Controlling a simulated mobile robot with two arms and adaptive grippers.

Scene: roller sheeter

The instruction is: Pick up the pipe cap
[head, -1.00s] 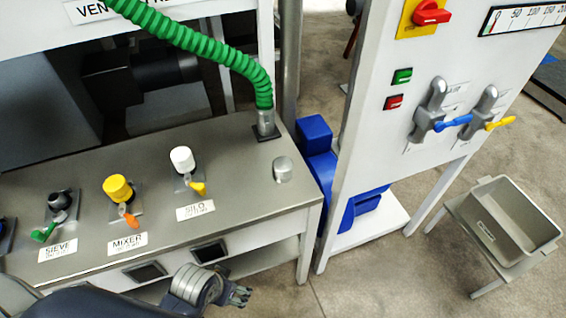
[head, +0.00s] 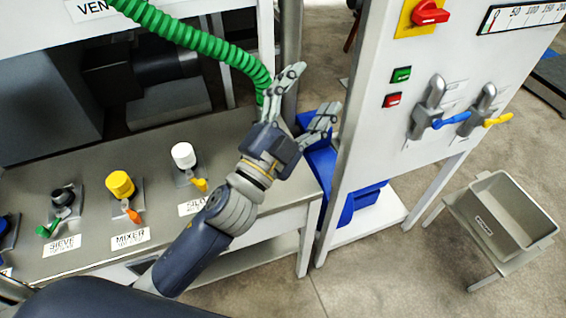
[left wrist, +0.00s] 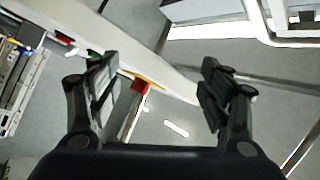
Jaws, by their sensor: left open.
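My left gripper (head: 314,92) is open and empty, held over the right end of the grey bench (head: 85,190). Its fingers point up and right in the head view, with one fingertip close to the green hose in the picture. A short silver cylinder, probably the pipe cap, stood on this end of the bench in the earlier head view. It is now hidden behind my left gripper and wrist. In the left wrist view the open fingers (left wrist: 158,78) frame only floor and blurred panels, and I see no cap there. My right gripper is not in view.
A ribbed green hose (head: 195,38) runs down to the bench behind my gripper. White, yellow and black capped valves (head: 120,184) stand on the bench to the left. A white control panel (head: 385,140) rises on the right. A grey bin (head: 512,215) stands far right.

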